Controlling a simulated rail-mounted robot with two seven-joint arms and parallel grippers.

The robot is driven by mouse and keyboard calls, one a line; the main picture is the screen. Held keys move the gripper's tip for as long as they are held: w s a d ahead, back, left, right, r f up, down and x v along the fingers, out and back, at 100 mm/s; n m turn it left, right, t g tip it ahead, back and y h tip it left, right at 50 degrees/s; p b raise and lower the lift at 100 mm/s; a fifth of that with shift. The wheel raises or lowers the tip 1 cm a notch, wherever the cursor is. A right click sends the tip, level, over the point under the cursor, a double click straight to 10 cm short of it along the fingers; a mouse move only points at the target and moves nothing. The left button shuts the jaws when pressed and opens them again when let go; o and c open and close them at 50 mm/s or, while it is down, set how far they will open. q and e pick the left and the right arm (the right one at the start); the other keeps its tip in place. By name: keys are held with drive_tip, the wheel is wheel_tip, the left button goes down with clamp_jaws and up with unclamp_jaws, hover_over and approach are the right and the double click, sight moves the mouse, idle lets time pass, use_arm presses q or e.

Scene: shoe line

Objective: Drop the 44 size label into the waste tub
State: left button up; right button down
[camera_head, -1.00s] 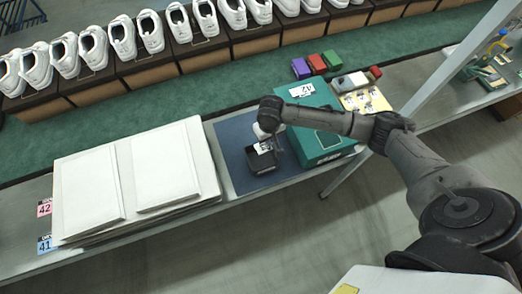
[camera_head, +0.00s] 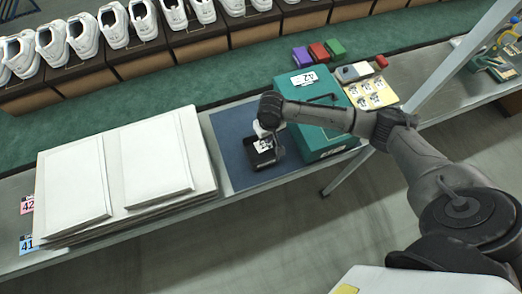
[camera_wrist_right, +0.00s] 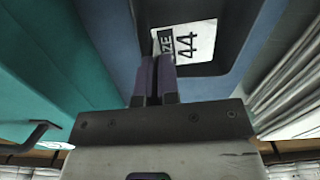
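The 44 size label (camera_wrist_right: 187,42) is a white card with a black band and "44". My right gripper (camera_wrist_right: 157,62) has its two fingers close together, and they look shut on the card's near corner. In the head view the label (camera_head: 262,145) shows right under the right gripper, over the opening of the black waste tub (camera_head: 268,163). The tub stands on a blue mat; its dark walls (camera_wrist_right: 232,42) surround the label in the wrist view. How far the label is above the tub floor is unclear. My left gripper is out of view.
A teal shoebox (camera_head: 318,140) with a 42 label stands right beside the tub. White stacked sheets (camera_head: 150,160) lie left of the blue mat (camera_head: 228,135). Purple, red and green blocks (camera_head: 318,51) and a yellow sheet (camera_head: 370,95) are behind. A post rises at right.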

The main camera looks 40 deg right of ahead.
drive_tip(key=c, duration=1.8)
unclamp_jaws()
drive_tip(key=o, duration=0.5)
drive_tip(key=shift+o, duration=0.2)
wheel_tip(320, 180, up, 14)
drive_tip(key=p, duration=0.2)
drive_tip(key=shift+p, duration=0.4)
drive_tip(key=shift+d+f, duration=0.1)
